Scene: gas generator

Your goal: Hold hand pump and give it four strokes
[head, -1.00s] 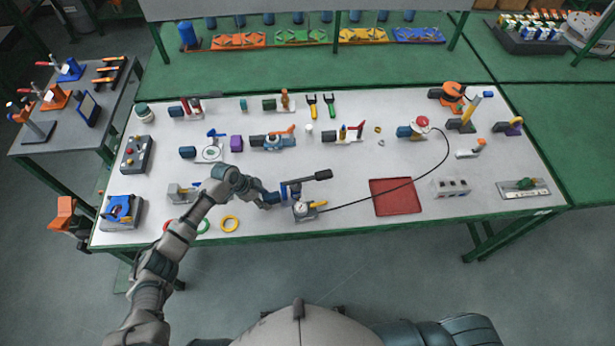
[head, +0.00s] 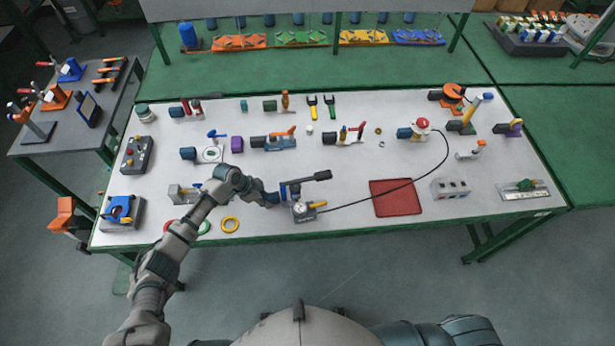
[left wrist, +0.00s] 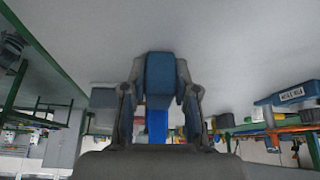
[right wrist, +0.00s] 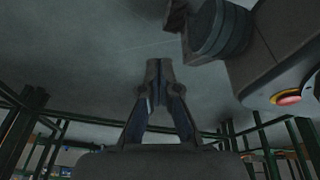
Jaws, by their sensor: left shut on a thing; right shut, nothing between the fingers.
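The hand pump (head: 303,210) stands near the front edge of the white table, with a round gauge, a yellow part at its right side and a blue upright. Its black lever (head: 316,177) sticks out to the right above the body. My left gripper (head: 275,197) reaches it from the left. In the left wrist view my left gripper (left wrist: 160,88) is shut on a blue part of the hand pump (left wrist: 160,72). My right gripper (right wrist: 158,68) shows only in its own wrist view, shut and empty, away from the pump.
Coloured rings (head: 230,224) lie left of the pump. Other fittings stand farther back. The strip between pump and tray is clear except for the hose.

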